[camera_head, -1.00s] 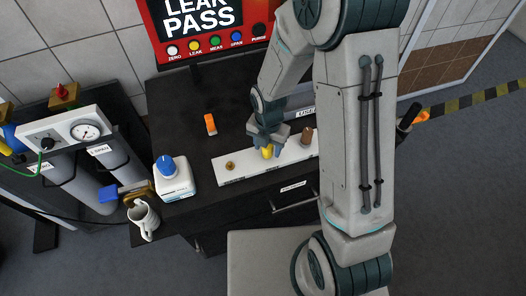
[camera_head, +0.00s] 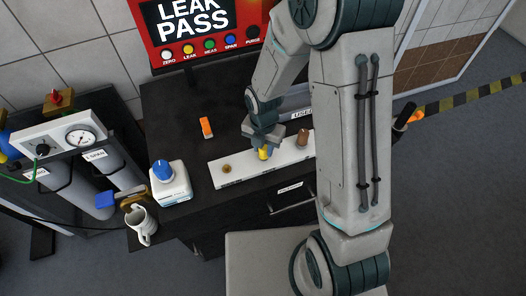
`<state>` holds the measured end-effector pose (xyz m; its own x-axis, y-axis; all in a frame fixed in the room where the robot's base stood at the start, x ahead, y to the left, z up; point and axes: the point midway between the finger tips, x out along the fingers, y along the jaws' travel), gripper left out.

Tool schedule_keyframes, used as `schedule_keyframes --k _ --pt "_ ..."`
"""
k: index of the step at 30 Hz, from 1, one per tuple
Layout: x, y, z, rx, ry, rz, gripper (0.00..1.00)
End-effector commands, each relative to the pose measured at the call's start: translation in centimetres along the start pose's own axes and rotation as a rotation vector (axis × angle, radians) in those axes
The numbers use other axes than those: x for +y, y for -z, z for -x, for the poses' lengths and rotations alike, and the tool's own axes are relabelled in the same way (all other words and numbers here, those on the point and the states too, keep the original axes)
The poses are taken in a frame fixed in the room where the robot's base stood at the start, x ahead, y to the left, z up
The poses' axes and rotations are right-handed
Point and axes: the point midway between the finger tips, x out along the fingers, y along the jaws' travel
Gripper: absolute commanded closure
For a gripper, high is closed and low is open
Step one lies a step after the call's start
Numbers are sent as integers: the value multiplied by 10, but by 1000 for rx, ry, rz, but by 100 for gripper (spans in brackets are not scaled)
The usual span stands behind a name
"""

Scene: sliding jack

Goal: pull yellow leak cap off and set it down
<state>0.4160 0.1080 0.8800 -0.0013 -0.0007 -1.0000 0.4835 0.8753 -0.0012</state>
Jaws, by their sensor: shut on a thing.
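The yellow leak cap (camera_head: 264,153) is on or just above the white strip (camera_head: 240,172) on the dark bench. My gripper (camera_head: 263,146) is over it, pointing down, shut on the cap's upper part. The lower part of the cap shows below the fingers. I cannot tell whether the cap touches the strip. A small brass fitting (camera_head: 227,169) stands at the strip's left end, and a brown knob-like piece (camera_head: 303,137) stands to the right of my gripper. My arm hides the strip's right end.
A red panel reading LEAK PASS (camera_head: 200,30) stands at the back. The dark bench top (camera_head: 175,115) has free room behind the strip.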

Motion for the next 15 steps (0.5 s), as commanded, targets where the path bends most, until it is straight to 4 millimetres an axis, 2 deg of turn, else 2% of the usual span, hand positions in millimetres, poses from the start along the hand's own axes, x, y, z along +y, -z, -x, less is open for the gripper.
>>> schedule_keyframes --k 15 --pt "1 -1 9 -3 -3 0 100"
